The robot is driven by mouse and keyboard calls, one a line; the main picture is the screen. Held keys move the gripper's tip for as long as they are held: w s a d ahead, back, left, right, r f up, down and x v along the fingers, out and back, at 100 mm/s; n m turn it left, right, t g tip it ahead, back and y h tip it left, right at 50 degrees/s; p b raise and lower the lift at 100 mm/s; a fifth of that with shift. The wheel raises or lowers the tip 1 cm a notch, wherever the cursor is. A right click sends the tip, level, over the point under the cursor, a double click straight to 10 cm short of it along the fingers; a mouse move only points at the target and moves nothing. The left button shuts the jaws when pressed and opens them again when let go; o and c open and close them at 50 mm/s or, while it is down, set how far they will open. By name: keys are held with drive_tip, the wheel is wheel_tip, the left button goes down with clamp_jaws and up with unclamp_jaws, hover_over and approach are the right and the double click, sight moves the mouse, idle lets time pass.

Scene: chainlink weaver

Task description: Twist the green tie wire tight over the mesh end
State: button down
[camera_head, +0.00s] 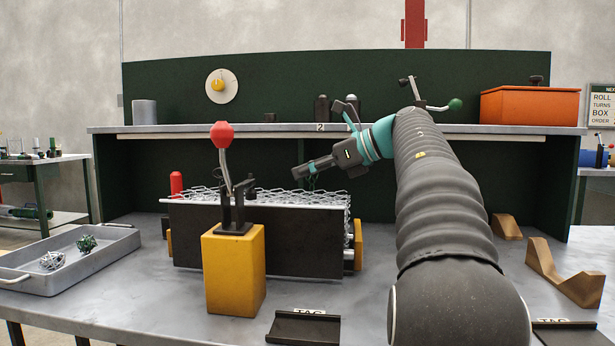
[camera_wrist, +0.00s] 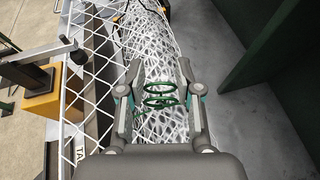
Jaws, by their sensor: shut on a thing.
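The chain-link mesh (camera_head: 290,197) lies rolled along the top of a dark trough (camera_head: 240,245). It also shows in the wrist view as a white wire roll (camera_wrist: 150,50). The green tie wire (camera_wrist: 160,95) forms coiled loops over the mesh, between my fingers. My gripper (camera_head: 312,172) reaches in from the right, over the mesh. In the wrist view my gripper (camera_wrist: 160,85) has a finger on each side of the green loops and is shut on the wire. In the head view a thin green strand shows at the fingertips. The exact finger contact is hard to see.
A yellow block (camera_head: 233,270) with a red-knobbed lever (camera_head: 221,135) stands in front of the trough. A grey tray (camera_head: 80,262) with wire bundles is at left. Wooden cradles (camera_head: 565,275) stand at right. A shelf (camera_head: 450,130) holding an orange box (camera_head: 530,107) runs behind.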

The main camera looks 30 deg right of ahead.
drive_tip(key=m+t+h+b, duration=0.1)
drive_tip(key=m+h, duration=0.1)
drive_tip(key=shift+m+t+h, duration=0.3)
drive_tip(key=shift+t, duration=0.1)
drive_tip(key=m+h, duration=0.1)
drive_tip(key=m+t+h, duration=0.1)
drive_tip(key=h, duration=0.1)
drive_tip(key=shift+r+m+p, duration=0.2)
drive_tip(key=shift+m+p, duration=0.15)
drive_tip(key=shift+m, duration=0.05)
drive_tip(key=shift+w+d+r+m+t+h+p, duration=0.1)
drive_tip(key=shift+m+t+h+p, duration=0.05)
drive_tip(key=shift+m+h+p, duration=0.3)
drive_tip(key=shift+r+m+t+h+p, duration=0.15)
drive_tip(key=shift+m+h+p, duration=0.2)
drive_tip(key=shift+h+p, duration=0.2)
drive_tip(key=m+h+p, duration=0.3)
drive_tip(key=shift+d+f+p, duration=0.2)
drive_tip(key=shift+f+p, duration=0.05)
drive_tip(key=shift+p, duration=0.1)
drive_tip(key=shift+d+f+m+h+p, duration=0.1)
drive_tip(key=shift+m+h+p, duration=0.3)
drive_tip(key=shift+h, duration=0.3)
drive_tip(key=c, duration=0.8)
unclamp_jaws()
drive_tip(key=shift+o, duration=0.2)
drive_tip(key=v, duration=1.2)
drive_tip(key=shift+w, duration=0.1)
